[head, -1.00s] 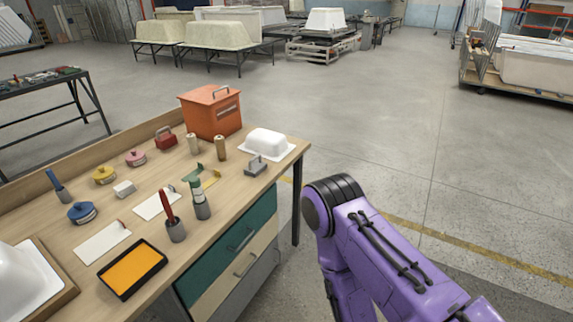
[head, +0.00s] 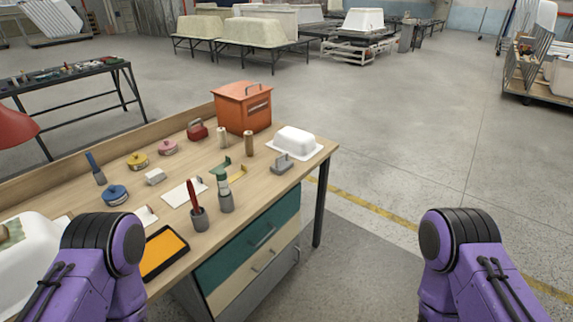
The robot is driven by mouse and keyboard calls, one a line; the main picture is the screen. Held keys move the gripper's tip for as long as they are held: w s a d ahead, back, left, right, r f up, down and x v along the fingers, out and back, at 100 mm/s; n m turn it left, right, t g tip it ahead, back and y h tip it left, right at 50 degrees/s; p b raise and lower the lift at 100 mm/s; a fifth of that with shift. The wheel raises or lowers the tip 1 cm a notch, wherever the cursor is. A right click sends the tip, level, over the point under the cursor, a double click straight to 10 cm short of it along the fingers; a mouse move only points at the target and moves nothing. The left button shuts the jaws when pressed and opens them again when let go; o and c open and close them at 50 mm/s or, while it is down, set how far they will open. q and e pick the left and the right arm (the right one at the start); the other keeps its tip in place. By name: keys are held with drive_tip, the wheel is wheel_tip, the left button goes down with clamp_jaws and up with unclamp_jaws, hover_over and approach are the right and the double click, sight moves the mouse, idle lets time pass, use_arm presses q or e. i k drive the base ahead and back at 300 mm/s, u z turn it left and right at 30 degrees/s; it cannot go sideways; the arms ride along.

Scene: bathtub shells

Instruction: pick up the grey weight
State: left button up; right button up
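The grey weight (head: 283,164) is a small block with a handle on top. It stands upright on the wooden workbench (head: 262,191), near its right edge, just in front of a white tub-shaped model. Nothing touches it or covers it. Purple links of both my arms show at the bottom left and bottom right. Neither of my grippers is in view, so their state does not show.
A white tub model (head: 296,140) and an orange box (head: 242,106) stand behind the weight. A red weight (head: 197,131), cylinders, coloured round containers, pen cups and an orange pad (head: 163,252) crowd the bench. The floor right of the bench is clear.

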sight(281, 167)
drive_tip(key=z, duration=0.75)
drive_tip(key=k, duration=1)
drive_tip(key=z, duration=1)
drive_tip(key=i, duration=2.55)
drive_tip(key=u, duration=0.95)
drive_tip(key=i, duration=1.2)
drive_tip(key=u, duration=0.8)
